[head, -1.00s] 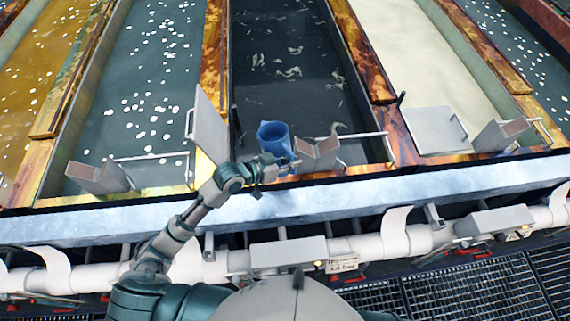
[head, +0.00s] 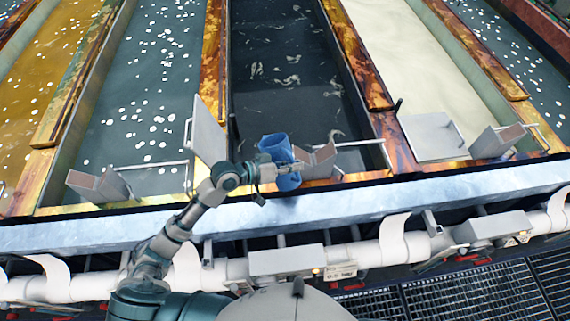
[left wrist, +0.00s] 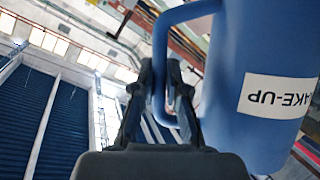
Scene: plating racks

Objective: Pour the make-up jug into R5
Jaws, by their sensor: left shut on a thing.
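The blue make-up jug (head: 281,152) is at the front end of a dark tank (head: 285,75), above the tank's front edge. It leans, its mouth toward the tank and its base toward me. My left gripper (head: 268,173) is shut on the jug's handle, to the left of its body. In the left wrist view the jug (left wrist: 255,120) fills the right side, with a white label reading "AKE-UP" upside down. The gripper fingers (left wrist: 160,85) close around the handle there. No R5 mark is legible, and the jug's contents are hidden. My right gripper is not in view.
A grey plate (head: 208,132) stands upright left of the jug. A grey box (head: 319,160) with a rod is close on its right. A speckled tank (head: 145,100) lies left and a cream tank (head: 425,65) right. A pale ledge (head: 400,200) runs along the front.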

